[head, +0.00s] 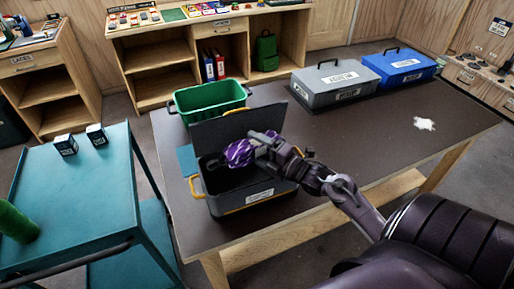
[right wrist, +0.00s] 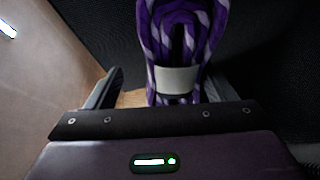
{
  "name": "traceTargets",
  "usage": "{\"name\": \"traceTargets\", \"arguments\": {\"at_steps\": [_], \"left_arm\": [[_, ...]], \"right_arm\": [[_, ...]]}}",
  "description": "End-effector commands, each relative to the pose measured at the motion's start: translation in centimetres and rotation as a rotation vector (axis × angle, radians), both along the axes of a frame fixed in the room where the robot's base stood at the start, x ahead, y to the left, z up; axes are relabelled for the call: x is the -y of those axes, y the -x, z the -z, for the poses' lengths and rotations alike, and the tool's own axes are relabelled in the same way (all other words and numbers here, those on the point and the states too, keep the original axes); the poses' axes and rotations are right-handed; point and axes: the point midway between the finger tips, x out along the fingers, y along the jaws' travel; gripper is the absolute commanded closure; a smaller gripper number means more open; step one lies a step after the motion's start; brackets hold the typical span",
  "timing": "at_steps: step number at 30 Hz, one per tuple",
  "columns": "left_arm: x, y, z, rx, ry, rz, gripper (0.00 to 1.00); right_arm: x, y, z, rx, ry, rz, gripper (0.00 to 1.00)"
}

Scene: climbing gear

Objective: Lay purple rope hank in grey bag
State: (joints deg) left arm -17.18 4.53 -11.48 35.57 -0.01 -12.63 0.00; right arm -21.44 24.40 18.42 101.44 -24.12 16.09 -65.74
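The grey bag (head: 245,203) is a boxy open container with its lid raised and yellow handles, standing on the dark table in the head view. The purple rope hank (head: 238,153), with paler strands, is at the bag's mouth in front of the raised lid. It fills the top middle of the right wrist view (right wrist: 180,28) and has a white band. My right gripper (head: 256,150) is at the hank's right end. Its fingers stand apart around the hank, with a gap on the left side. I cannot tell whether the hank touches the bag. My left gripper is not in view.
A green bin (head: 205,101) stands behind the bag. A grey toolbox (head: 338,84) and a blue toolbox (head: 400,67) stand at the table's back right. A white patch (head: 424,124) lies on the clear right part. A teal cart (head: 75,195) stands at left.

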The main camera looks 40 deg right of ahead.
Motion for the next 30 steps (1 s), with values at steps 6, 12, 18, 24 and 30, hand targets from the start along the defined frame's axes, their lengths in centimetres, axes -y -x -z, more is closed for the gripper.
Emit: {"name": "traceTargets", "arguments": {"at_steps": [6,12,18,24,30], "left_arm": [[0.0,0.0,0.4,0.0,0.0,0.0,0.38],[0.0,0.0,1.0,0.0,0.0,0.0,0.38],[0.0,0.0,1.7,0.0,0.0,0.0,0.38],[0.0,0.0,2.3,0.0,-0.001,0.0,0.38],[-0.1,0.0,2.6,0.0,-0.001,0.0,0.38]], "right_arm": [[-0.2,0.3,0.0,-0.025,-0.008,-0.004,0.25],[-0.2,0.2,-4.7,-0.009,0.001,-0.004,0.25],[-0.2,0.2,-10.0,-0.001,0.003,-0.002,0.25],[-0.2,0.2,-15.0,0.004,0.007,-0.001,0.25],[-0.2,0.2,-18.7,0.006,0.006,-0.001,0.25]]}}
